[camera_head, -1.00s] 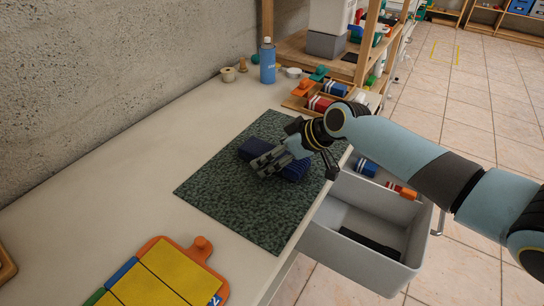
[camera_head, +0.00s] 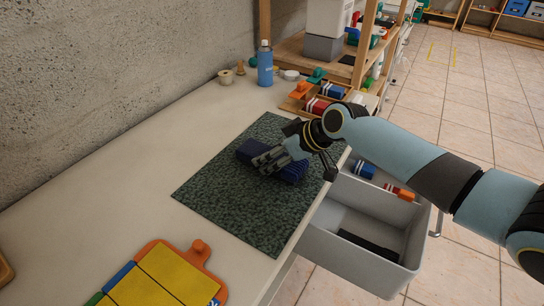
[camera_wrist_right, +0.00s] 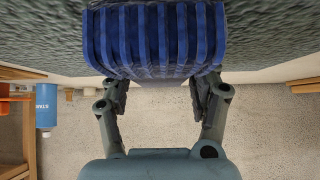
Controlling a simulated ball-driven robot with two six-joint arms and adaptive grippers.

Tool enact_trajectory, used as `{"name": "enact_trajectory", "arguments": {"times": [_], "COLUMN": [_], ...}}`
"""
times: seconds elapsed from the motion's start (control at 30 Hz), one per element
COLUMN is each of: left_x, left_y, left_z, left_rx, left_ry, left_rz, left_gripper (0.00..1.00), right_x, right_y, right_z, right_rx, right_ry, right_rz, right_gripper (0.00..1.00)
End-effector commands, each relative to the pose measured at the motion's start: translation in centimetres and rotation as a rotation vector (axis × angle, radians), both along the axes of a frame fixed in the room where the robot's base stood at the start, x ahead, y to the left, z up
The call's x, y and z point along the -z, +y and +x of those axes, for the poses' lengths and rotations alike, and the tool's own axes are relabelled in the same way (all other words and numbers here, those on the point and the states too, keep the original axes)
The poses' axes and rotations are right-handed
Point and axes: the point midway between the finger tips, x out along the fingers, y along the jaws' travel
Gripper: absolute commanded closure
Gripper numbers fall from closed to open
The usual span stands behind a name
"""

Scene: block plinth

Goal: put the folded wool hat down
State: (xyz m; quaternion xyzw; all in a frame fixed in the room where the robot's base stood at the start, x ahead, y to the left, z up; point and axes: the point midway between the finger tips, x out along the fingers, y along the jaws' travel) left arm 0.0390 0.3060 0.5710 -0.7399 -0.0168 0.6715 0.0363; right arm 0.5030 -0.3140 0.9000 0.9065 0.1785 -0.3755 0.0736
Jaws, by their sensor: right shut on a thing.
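The folded wool hat (camera_head: 290,172) is dark blue and ribbed. In the head view it lies on, or very close over, the dark green mat (camera_head: 235,205). My right gripper (camera_head: 268,160) reaches it from the right, with its fingers across the hat. In the right wrist view the bright blue ribs of the hat (camera_wrist_right: 153,38) fill the upper middle, and my gripper (camera_wrist_right: 160,90) has a finger on each side of its near end. It is shut on the hat. Whether the hat's underside touches the mat is hidden. My left gripper is out of view.
A blue bottle (camera_head: 265,64) and a wooden tray (camera_head: 294,104) stand beyond the mat. A yellow board with an orange edge (camera_head: 178,272) lies at the near left. The pale table left of the mat is clear.

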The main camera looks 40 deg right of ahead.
Motion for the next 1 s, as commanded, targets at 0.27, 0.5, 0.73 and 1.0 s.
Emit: {"name": "enact_trajectory", "arguments": {"times": [0.27,0.5,0.73,1.0], "left_x": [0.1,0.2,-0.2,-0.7], "left_y": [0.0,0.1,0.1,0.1], "left_z": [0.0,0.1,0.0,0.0], "left_rx": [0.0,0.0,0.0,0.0], "left_ry": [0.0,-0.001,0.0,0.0], "left_rz": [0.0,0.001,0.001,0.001], "left_gripper": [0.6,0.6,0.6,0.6], "right_x": [-3.5,-6.8,-9.5,-10.7], "right_y": [-0.1,-2.5,-4.4,-5.3], "right_z": [0.1,-4.8,-8.7,-10.3], "right_rx": [-0.003,-0.007,-0.007,-0.001], "right_ry": [-0.006,0.002,0.003,0.0], "right_rz": [-0.004,-0.01,-0.006,-0.002], "right_gripper": [0.79,0.79,0.79,0.79]}}
